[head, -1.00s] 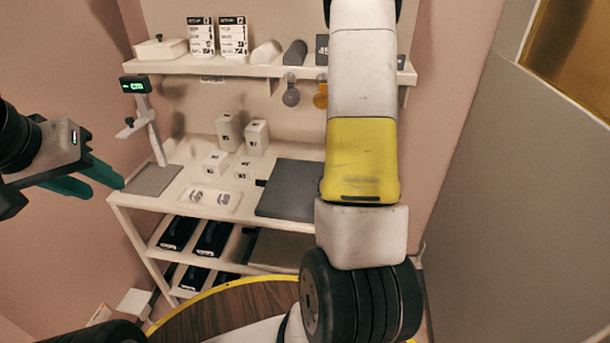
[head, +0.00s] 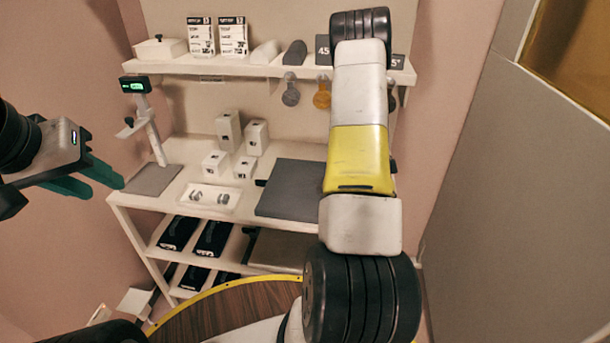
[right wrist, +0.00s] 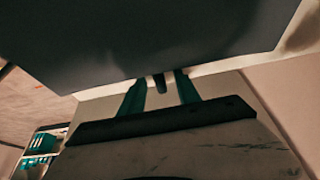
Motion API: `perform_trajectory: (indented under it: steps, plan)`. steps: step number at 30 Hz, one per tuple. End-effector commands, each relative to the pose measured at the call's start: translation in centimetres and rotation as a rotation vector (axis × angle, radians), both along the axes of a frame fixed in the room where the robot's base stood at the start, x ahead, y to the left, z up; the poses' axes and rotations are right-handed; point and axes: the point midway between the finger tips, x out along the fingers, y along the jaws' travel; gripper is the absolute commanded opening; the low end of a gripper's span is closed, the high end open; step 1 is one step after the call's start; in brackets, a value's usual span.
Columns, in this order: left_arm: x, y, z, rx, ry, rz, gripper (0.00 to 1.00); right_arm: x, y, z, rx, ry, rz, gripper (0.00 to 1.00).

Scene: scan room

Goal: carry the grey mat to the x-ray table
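The grey mat (head: 290,190) lies flat on the white bench top, partly hidden at its right by my right arm. A black tab (head: 260,182) sticks out at its left edge. In the right wrist view a large dark grey surface, apparently the mat (right wrist: 150,35), fills the top. My right gripper (right wrist: 160,78) has its two teal fingers apart at the near edge, with a dark tab (right wrist: 158,83) between them and gaps on both sides. My left gripper (head: 100,180) is open and empty at the left, short of the bench. I cannot identify the x-ray table.
The white bench (head: 150,203) holds small white boxes (head: 228,130), a tray (head: 207,196) of small metal pieces and a stand with a green display (head: 136,86) on a grey plate. A shelf (head: 230,68) with hanging discs is above. A grey wall (head: 520,180) stands at right.

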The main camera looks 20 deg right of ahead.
Motion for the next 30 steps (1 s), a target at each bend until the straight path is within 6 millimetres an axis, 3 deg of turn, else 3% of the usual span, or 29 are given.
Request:
perform_trajectory:
  steps: [5,11,30]
  plan:
    - [0.0,0.0,0.0,0.0,0.0,0.0,0.36,0.05,0.0,0.04,0.0,-0.001,0.0,0.37]
    - [0.0,0.0,0.0,0.0,0.0,0.0,0.36,0.05,0.01,0.06,0.0,-0.001,0.0,0.0]
    - [0.0,0.0,0.0,0.0,0.0,0.0,0.36,0.08,0.01,0.09,0.0,-0.002,-0.001,0.0]
